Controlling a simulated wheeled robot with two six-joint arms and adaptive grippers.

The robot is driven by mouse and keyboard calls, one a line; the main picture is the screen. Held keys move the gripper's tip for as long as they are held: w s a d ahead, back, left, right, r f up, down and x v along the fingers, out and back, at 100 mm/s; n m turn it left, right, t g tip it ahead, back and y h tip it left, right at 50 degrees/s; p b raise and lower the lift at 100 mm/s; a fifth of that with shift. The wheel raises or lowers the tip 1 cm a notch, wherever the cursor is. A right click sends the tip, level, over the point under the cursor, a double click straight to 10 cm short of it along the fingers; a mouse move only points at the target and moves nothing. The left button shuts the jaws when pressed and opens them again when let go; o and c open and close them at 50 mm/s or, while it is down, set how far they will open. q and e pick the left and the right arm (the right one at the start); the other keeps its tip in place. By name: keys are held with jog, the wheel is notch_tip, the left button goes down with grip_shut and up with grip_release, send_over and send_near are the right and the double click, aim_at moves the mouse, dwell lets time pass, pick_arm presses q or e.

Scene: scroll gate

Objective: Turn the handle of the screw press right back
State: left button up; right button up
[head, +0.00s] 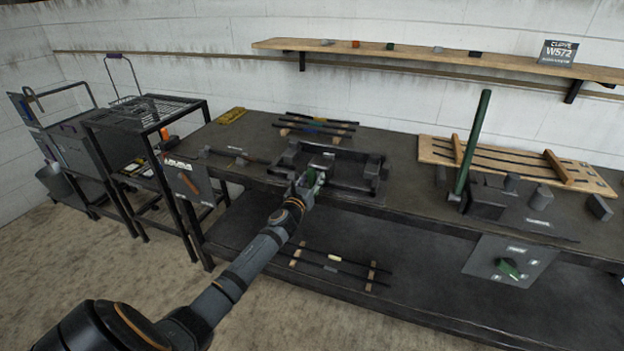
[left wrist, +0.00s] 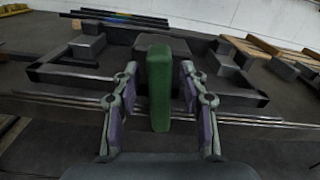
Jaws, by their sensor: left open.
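The screw press (head: 340,172) is a dark frame on the workbench. Its handle (left wrist: 159,85) is a green bar, seen end-on and upright in the left wrist view; in the head view only a bit of green (head: 318,179) shows at my gripper. My left gripper (head: 308,182) is at the front of the press. In the left wrist view its two fingers (left wrist: 158,88) are open, one on each side of the green handle, with a visible gap on both sides. My right gripper is not in view.
A tall green lever (head: 473,142) stands on the bench to the right, near a wooden rack (head: 433,150). A panel with a green knob (head: 508,268) hangs at the bench front. Rods on wooden strips (head: 318,126) lie behind the press. A wire-topped stand (head: 150,112) is at left.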

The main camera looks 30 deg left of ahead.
pick_arm(q)
grip_shut()
jog(key=shift+n, duration=0.3)
